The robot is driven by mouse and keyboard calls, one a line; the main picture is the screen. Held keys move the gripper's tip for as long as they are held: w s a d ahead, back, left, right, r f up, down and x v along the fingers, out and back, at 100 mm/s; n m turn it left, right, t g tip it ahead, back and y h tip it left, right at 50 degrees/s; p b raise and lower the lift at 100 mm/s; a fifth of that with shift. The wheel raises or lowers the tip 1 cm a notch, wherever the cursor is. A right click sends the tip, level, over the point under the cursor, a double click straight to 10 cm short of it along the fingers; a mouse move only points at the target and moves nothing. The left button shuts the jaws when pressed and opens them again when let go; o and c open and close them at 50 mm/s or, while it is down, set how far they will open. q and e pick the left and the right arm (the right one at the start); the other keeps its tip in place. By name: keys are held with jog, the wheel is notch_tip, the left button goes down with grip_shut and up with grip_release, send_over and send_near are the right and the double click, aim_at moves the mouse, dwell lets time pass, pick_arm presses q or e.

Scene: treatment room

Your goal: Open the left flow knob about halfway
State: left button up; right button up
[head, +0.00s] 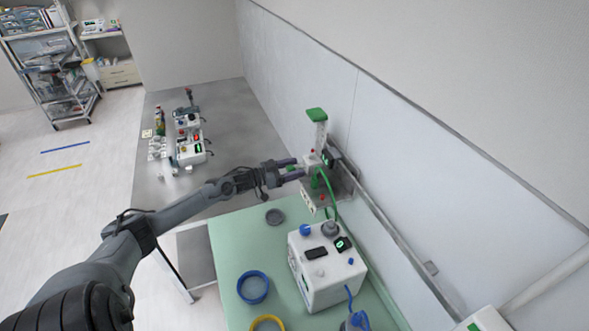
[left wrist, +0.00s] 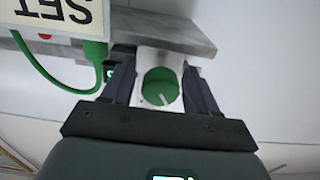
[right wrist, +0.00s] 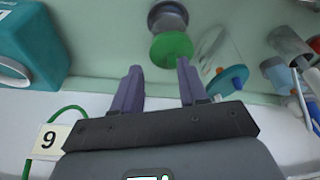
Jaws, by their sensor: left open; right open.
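A round green knob (left wrist: 160,87) with a white pointer line sits on a white body in the left wrist view. Its pointer aims down and slightly right in that picture. My left gripper (left wrist: 157,66) is open, with one finger on each side of the knob; I cannot tell whether they touch it. In the head view my left gripper (head: 291,170) is at the wall-side flow unit (head: 311,161), below a clear tube with a green top (head: 317,114). The knob is too small to make out there. My right gripper (right wrist: 158,70) is open and empty in its wrist view.
A green hose (head: 329,190) hangs beside the flow unit. A white device (head: 327,268) stands on the green table (head: 229,234). Ahead of my right fingers are a green disc (right wrist: 171,48) and a grey knob-shaped piece (right wrist: 168,17); a teal box (right wrist: 35,45) stands left.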

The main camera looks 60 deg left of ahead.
pick_arm(q)
jog(key=shift+w+d, duration=0.1)
jog(key=shift+w, duration=0.25)
pick_arm(e)
jog(key=shift+d, duration=0.1)
pick_arm(q)
jog(key=shift+c, duration=0.4)
jog(key=c, duration=0.9)
jog(key=shift+r, duration=0.1)
pick_arm(e)
jog(key=shift+r, duration=0.15)
pick_arm(q)
jog(key=shift+r+n+p, duration=0.1)
jog(key=shift+n+p, duration=0.9)
jog(key=shift+n, duration=0.3)
pick_arm(e)
jog(key=shift+r, duration=0.8)
pick_arm(q)
jog(key=shift+n+p, duration=0.85)
jog(key=shift+n, duration=1.25)
pick_arm(e)
jog(key=shift+r, duration=0.85)
